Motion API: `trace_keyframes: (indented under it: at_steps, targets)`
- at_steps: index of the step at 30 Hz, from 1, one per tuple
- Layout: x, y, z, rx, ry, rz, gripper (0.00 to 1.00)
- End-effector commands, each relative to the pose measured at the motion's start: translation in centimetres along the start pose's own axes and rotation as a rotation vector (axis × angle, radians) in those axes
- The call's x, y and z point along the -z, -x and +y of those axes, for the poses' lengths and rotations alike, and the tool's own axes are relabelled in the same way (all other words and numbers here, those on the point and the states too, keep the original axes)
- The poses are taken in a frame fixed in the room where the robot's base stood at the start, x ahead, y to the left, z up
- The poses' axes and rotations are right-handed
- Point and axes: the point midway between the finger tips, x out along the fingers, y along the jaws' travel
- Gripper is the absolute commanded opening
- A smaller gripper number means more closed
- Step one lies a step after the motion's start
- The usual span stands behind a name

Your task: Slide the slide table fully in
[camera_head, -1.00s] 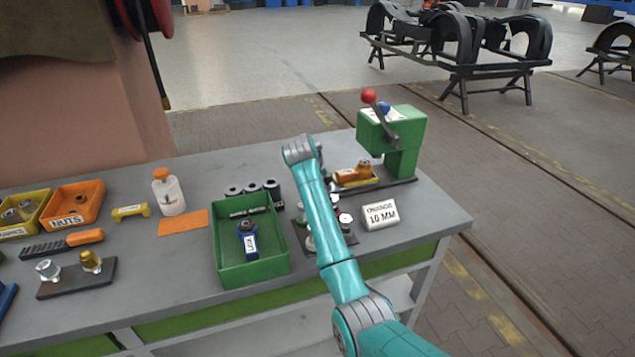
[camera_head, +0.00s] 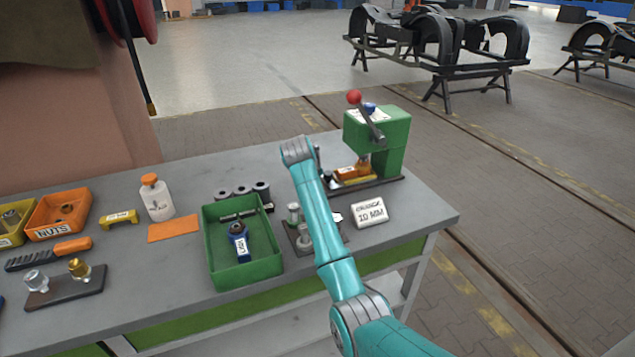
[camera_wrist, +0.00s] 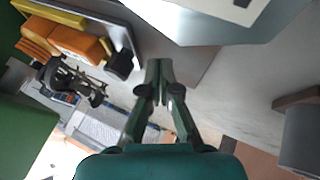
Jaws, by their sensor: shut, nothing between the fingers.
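The slide table (camera_head: 339,180) is a low yellow piece on the dark base of the green press (camera_head: 392,150). An orange part (camera_head: 346,172) sits on it, partly under the press head. In the wrist view the yellow slide table (camera_wrist: 50,12) and the orange part (camera_wrist: 78,42) are at upper left. A dark knob-like end (camera_wrist: 119,64) points from them towards my gripper (camera_wrist: 158,66). My gripper is shut and empty, its tips just right of that knob; I cannot tell if they touch. In the head view my arm hides the gripper.
A small dark stand with metal pieces (camera_head: 294,214) is by my arm. A green bin (camera_head: 243,270) holds a blue part. The bench's right end is clear.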

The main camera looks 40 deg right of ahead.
Motion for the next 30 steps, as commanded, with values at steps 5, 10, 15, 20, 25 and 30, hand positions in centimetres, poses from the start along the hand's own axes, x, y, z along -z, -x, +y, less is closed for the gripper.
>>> trace_keyframes:
  at_steps: [5,10,15,20,25,30]
  targets:
    - [0.3,2.8,-0.6,0.000,-0.001,0.005,0.00]
    - [0.3,6.3,-0.7,0.002,0.001,0.004,0.00]
    - [0.3,8.8,-0.6,0.001,0.000,0.002,0.00]
    - [0.3,10.0,-0.6,0.002,0.001,0.001,0.00]
    - [0.2,10.3,-0.6,0.002,0.001,0.001,0.00]
    - [0.2,10.2,-0.7,0.002,0.001,0.001,0.00]
